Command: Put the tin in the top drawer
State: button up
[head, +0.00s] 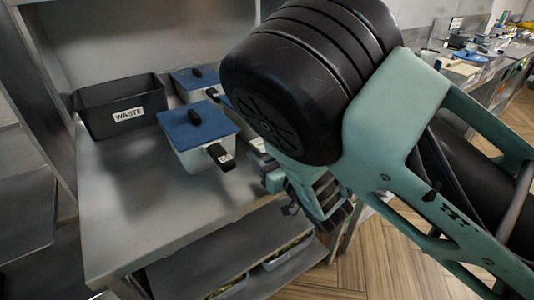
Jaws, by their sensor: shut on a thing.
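My gripper (325,205) is partly in view below the big dark joint of my arm, beside the right edge of the steel counter. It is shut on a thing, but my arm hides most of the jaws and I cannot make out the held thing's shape. No tin shows clearly anywhere else in the head view. I cannot make out a top drawer for certain. Below the counter a flat steel surface (215,262) juts out, with shallow trays (287,254) under it.
On the steel counter (135,215) stand a black bin marked WASTE (122,104), a white container with blue lid and black handle (197,128), and a similar container (195,78) behind. The counter's front left is clear. Wooden floor (330,275) lies to the right.

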jog(key=shift+f, duration=0.2)
jog(key=o, duration=1.1)
jog(key=shift+r, duration=0.15)
